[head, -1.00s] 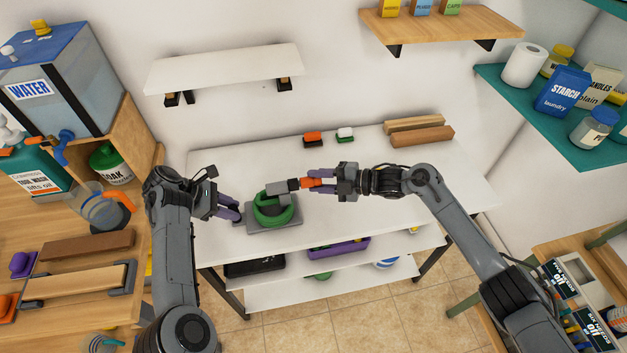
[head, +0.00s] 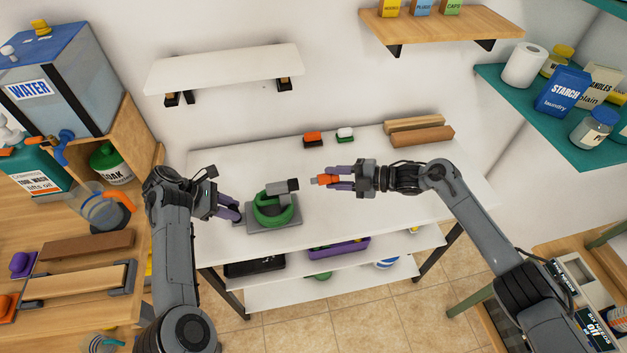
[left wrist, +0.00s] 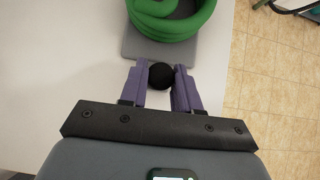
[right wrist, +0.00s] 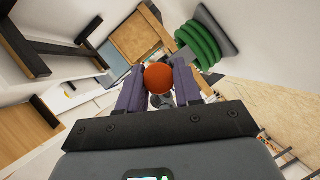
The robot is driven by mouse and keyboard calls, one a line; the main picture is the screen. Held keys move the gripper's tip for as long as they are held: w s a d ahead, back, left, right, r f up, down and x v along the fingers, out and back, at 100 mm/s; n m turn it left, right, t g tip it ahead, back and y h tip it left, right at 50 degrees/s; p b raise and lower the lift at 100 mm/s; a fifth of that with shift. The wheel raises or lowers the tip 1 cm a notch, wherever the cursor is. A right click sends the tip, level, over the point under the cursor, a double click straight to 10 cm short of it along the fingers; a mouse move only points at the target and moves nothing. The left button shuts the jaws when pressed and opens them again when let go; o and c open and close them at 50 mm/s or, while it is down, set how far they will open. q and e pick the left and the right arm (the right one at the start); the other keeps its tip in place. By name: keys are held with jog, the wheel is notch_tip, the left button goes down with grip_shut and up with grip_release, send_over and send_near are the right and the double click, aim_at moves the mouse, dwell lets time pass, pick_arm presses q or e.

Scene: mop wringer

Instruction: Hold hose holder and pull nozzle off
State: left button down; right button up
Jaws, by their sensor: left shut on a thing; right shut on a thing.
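The hose holder is a grey base (head: 285,226) with a coiled green hose (head: 272,213) and a grey block (head: 281,187) on top. It stands on the white table. My left gripper (head: 237,214) is shut on the holder's round black knob (left wrist: 161,76) at its left side. My right gripper (head: 335,179) is shut on the orange nozzle (head: 327,180), to the right of the grey block. A gap shows between the nozzle and the block. The nozzle's round orange end also shows between the fingers in the right wrist view (right wrist: 158,78).
An orange-topped piece (head: 312,137) and a white-topped piece (head: 345,133) lie at the table's back, left of wooden blocks (head: 420,136). A purple tray (head: 340,248) is on the shelf below. The white table (head: 375,215) is clear at its right.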

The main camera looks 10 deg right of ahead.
jog(key=shift+d, duration=0.2)
pick_arm(q)
jog(key=c, duration=0.7)
grip_release()
jog(key=shift+c, duration=0.2)
